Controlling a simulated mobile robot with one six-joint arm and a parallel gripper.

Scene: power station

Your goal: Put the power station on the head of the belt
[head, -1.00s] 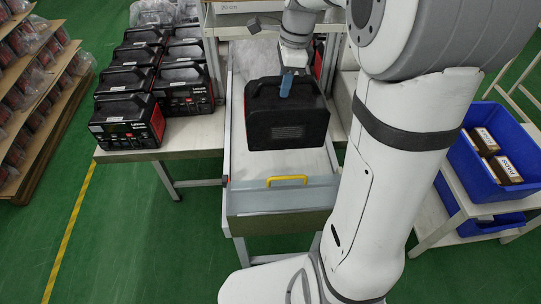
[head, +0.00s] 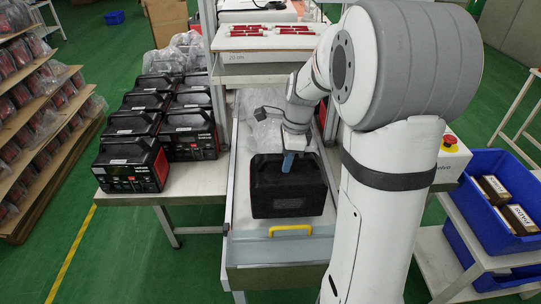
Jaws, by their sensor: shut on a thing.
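A black power station (head: 288,190) with a carry handle on top is at the front end of the belt (head: 243,190), just behind the yellow handle (head: 291,230). It looks upright and appears to rest on the belt, though its underside is hidden. My gripper (head: 288,163), with blue fingers, is shut on the power station's top handle. The far finger and part of the handle are hidden.
Several power stations (head: 130,172) stand in rows on the table left of the belt. Clear plastic wrap (head: 268,128) lies on the belt behind. A shelf with red items (head: 268,44) is above. Blue bins (head: 497,205) stand at right, and a loaded rack (head: 35,110) at left.

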